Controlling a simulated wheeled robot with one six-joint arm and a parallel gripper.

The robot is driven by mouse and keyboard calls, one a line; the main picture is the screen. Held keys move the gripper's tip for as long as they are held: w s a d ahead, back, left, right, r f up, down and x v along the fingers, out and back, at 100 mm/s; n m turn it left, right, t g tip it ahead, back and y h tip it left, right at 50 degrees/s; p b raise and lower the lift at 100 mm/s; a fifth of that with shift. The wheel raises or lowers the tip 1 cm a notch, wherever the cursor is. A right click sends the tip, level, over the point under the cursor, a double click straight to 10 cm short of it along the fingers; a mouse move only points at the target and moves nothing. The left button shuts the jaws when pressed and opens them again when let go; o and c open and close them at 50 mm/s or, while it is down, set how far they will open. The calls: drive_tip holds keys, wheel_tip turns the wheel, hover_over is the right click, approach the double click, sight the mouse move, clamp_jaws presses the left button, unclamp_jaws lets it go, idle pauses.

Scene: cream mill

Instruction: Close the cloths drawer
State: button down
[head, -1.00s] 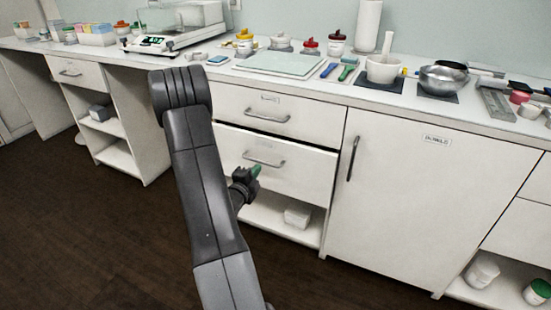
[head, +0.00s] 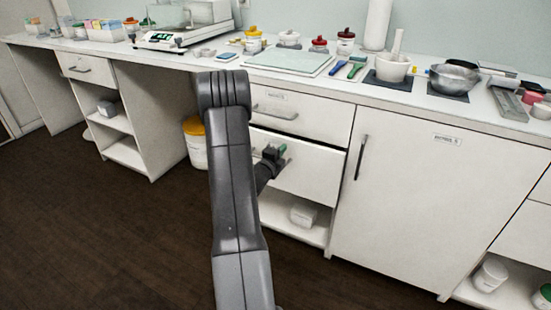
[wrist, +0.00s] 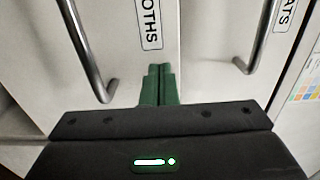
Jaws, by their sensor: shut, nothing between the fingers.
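The cloths drawer (head: 315,175) is the lower of two drawers under the counter, with a dark gap along its top edge; it stands slightly out. In the wrist view its front (wrist: 110,25) shows on the left with a label (wrist: 149,24) partly reading "OTHS". Its bar handle (wrist: 88,50) lies left of my fingers; in the head view my gripper mostly covers it. My gripper (head: 281,151) is shut and empty, its green fingertips (wrist: 159,70) pointing at the drawer front below the label. I cannot tell whether they touch it.
The upper drawer (head: 320,122) is above, its handle (wrist: 262,40) right in the wrist view. A cupboard door (head: 430,200) stands to the right. An open shelf with a white box (head: 303,215) is below. A yellow-lidded tub (head: 195,145) stands left. Floor (head: 100,240) is clear.

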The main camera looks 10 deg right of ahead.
sight(286, 143)
drive_tip(key=shift+w+d, duration=0.3)
drive_tip(key=shift+w, duration=0.1)
drive_tip(key=x, duration=0.1)
drive_tip(key=b+x, duration=0.2)
drive_tip(key=x, duration=0.1)
drive_tip(key=shift+w+r, duration=0.15)
drive_tip(key=shift+r, duration=0.15)
drive_tip(key=shift+b, duration=0.35)
